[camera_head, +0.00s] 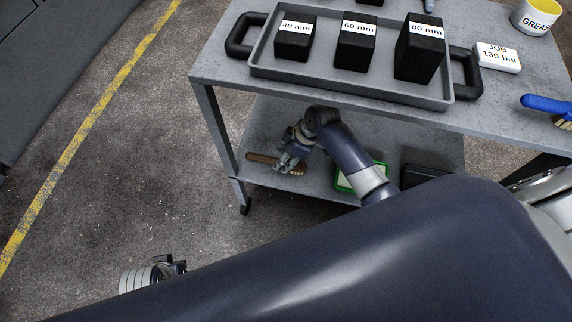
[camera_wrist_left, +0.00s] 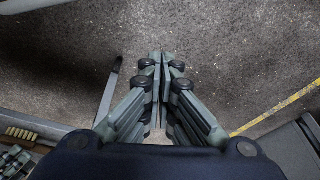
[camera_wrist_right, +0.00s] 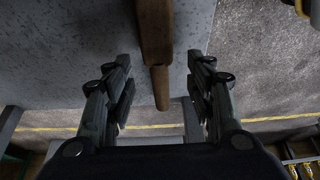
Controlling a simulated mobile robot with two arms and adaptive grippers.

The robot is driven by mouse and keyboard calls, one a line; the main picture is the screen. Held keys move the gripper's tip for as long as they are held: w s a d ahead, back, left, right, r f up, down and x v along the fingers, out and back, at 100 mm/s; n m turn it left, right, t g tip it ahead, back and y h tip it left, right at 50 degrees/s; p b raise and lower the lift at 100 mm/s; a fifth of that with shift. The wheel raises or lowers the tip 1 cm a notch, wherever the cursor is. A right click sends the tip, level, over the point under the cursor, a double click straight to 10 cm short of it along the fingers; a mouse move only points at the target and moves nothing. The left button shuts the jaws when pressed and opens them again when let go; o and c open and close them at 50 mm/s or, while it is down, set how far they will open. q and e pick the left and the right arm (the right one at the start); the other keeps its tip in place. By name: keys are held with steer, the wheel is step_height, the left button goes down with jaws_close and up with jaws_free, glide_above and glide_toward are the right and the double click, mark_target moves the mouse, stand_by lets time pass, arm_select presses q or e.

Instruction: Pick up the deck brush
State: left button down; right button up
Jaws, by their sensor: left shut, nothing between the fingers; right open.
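The deck brush (camera_head: 262,158), with a brown wooden body, lies on the trolley's lower shelf (camera_head: 240,172), partly hidden by my right gripper (camera_head: 286,165). In the right wrist view, its brown wooden length (camera_wrist_right: 157,35) narrows to an end between the open fingers (camera_wrist_right: 160,70); I see no finger touching it. A row of tan tufts (camera_wrist_left: 20,133), seemingly its bristles, shows at the left edge of the left wrist view. My left gripper (camera_head: 178,264) is shut and empty over the floor, away from the trolley; its closed fingers show in its wrist view (camera_wrist_left: 159,68).
The trolley top (camera_head: 225,75) overhangs the lower shelf and carries a grey tray (camera_head: 350,93) of black blocks. A green-edged tray (camera_head: 345,183) and a dark case (camera_head: 420,173) are on the lower shelf. A blue-handled brush (camera_head: 545,103) lies on top. Floor left of the trolley is clear.

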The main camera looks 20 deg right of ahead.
arm_select(q)
step_height(320, 180, up, 7)
steer(key=b, duration=0.1)
steer(key=shift+s+b, duration=0.25)
steer(key=shift+b, duration=0.05)
arm_select(e)
steer(key=x, duration=0.4)
steer(key=shift+w+a+f, duration=0.1)
steer(key=shift+w+f, duration=0.1)
arm_select(q)
steer(key=shift+a+f, duration=0.1)
arm_select(e)
jaws_close()
